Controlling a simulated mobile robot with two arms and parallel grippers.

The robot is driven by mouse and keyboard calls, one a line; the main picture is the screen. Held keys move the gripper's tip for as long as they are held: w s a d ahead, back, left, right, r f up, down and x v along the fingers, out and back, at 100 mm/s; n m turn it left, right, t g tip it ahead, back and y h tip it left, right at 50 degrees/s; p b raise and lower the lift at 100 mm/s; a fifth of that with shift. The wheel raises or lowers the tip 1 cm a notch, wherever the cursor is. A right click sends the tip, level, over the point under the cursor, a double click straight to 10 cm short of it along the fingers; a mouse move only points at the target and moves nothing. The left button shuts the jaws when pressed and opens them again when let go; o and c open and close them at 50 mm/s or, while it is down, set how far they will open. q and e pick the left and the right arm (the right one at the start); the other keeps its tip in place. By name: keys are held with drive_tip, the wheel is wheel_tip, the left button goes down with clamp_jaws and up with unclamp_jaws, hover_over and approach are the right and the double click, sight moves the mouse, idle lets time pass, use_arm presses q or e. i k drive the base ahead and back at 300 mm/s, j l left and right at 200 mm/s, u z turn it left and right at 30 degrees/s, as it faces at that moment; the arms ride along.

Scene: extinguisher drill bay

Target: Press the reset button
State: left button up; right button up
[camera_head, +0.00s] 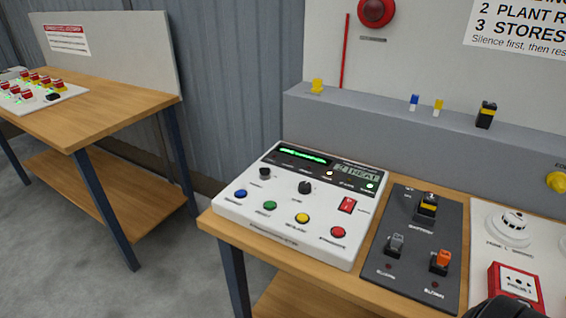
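A white control panel (299,236) lies on the wooden bench. Along its front edge sit a blue button (240,194), a green button (270,206), a yellow button (302,218) and a red button (338,232). Their labels are too small to read, so I cannot tell which one is the reset button. The panel also has two black knobs, a red rocker switch (347,205), a lit green bar display and a small text screen (356,172). A black rounded part, probably of my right gripper (505,309), shows at the bottom right edge; its fingers are hidden. My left gripper is out of view.
Right of the panel lie a dark switch plate (415,260) and a white board with a detector (507,228) and red call point (515,285). A grey ledge (380,118) with small items stands behind. Another bench (110,108) is at left, with open floor between.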

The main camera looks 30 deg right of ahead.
sight(269, 204)
drive_tip(key=z, duration=1.25)
